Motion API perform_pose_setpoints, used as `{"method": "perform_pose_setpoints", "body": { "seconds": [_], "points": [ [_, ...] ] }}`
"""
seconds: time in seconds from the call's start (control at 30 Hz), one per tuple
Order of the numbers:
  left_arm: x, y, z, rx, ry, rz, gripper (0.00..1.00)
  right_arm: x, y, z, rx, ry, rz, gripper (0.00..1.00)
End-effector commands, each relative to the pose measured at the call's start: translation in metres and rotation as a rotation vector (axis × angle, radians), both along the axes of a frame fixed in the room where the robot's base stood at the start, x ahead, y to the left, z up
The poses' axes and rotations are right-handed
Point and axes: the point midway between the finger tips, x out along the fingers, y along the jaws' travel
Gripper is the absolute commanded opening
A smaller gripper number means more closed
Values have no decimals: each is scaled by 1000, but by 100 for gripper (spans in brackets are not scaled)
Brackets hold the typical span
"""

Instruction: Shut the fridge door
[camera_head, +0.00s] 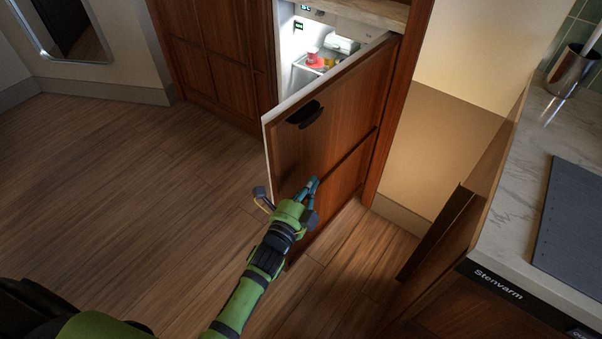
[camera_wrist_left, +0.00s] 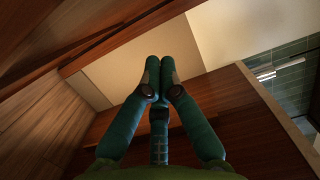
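The fridge door (camera_head: 335,125) stands ajar, with a brown wood panel outside and a pale inner edge. A dark handle (camera_head: 304,115) sits near its upper left corner. The lit fridge interior (camera_head: 292,75) shows behind the door. My left gripper (camera_head: 314,182) is in front of the lower part of the door's outer face, below the handle. I cannot tell whether it touches the panel. In the left wrist view its two fingers (camera_wrist_left: 160,72) meet at the tips with nothing visible between them. My right gripper is not in view.
A marble counter (camera_head: 510,190) with a dark grey board (camera_head: 575,230) and a metal cup (camera_head: 570,70) is on the right. An open wooden cabinet panel (camera_head: 440,235) juts out below it. The wood floor (camera_head: 130,180) on the left is clear.

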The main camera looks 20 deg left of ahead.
Motion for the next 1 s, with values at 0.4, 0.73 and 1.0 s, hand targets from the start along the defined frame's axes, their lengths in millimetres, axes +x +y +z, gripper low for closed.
{"method": "perform_pose_setpoints", "body": {
  "seconds": [0.4,0.73,1.0],
  "points": [
    [32,33,0,0,2,0,0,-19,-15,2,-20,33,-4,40],
    [32,35,-1,-2,2,0,0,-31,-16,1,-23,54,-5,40],
    [33,40,-1,2,2,-14,0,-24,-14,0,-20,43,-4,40]
  ]
}}
